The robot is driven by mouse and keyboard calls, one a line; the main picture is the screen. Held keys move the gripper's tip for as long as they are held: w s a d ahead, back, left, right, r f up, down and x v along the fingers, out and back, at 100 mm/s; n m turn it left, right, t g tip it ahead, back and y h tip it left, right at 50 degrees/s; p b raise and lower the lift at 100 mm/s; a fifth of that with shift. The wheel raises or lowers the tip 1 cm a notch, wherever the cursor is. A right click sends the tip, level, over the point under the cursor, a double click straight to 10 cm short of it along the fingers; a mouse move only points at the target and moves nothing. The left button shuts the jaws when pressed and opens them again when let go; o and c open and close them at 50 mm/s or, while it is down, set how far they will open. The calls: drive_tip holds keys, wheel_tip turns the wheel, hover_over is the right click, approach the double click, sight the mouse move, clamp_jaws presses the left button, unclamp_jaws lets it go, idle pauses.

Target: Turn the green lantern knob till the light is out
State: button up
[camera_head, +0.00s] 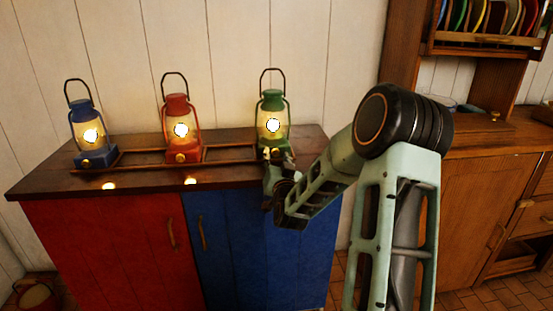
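The green lantern (273,101) stands upright at the right end of the cabinet top, and its light is on. Its handle is raised. My gripper (274,158) is right in front of the lantern's base, where it covers the front of the base. The green lantern's knob is hidden or too small to make out behind the gripper. I cannot tell whether the fingers touch the knob or whether they are open or shut.
A red lantern (178,108) and a blue lantern (84,117), both lit, stand to the left. A low wooden rail (222,147) runs along the cabinet top (62,183). A wooden dresser with a plate rack (487,45) stands at right.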

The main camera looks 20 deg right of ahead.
drive_tip(key=shift+w, duration=0.2)
clamp_jaws()
drive_tip(key=shift+n+b, duration=0.4)
drive_tip(key=shift+b, duration=0.15)
drive_tip(key=shift+f+n+b, duration=0.1)
drive_tip(key=shift+n+b, duration=0.2)
drive_tip(key=shift+b, duration=0.05)
drive_tip(key=n+b, duration=0.4)
drive_tip(key=shift+n+b, duration=1.45)
drive_tip(key=shift+n, duration=0.45)
